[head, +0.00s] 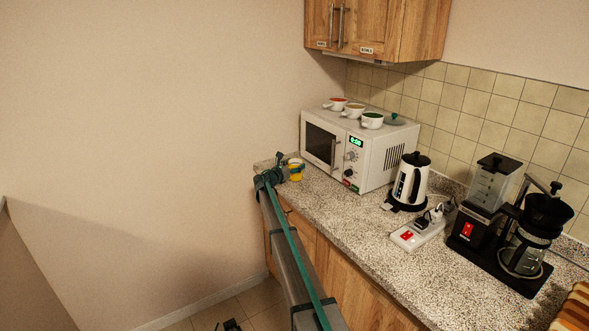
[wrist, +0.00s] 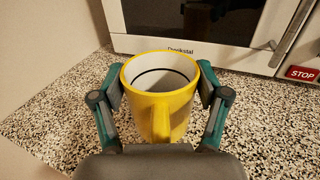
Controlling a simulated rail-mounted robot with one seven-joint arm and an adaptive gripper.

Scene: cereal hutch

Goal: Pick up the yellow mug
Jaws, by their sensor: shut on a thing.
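The yellow mug (wrist: 158,105) is upright in the middle of the wrist view, with a pale inside and its handle towards my gripper's palm. My gripper (wrist: 160,84) is shut on the mug, with one finger on each side of its body. In the head view the mug (head: 295,171) is small, at the far left end of the counter in front of the microwave. My gripper (head: 281,171) is beside it there and partly covers it. I cannot tell whether the mug's base touches the counter.
The white microwave (head: 374,155) stands just behind the mug, with several cups on top. A kettle (head: 409,182), a power strip (head: 417,233) and a coffee maker (head: 510,225) stand further right on the speckled counter (head: 345,213). A wall is close on the left.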

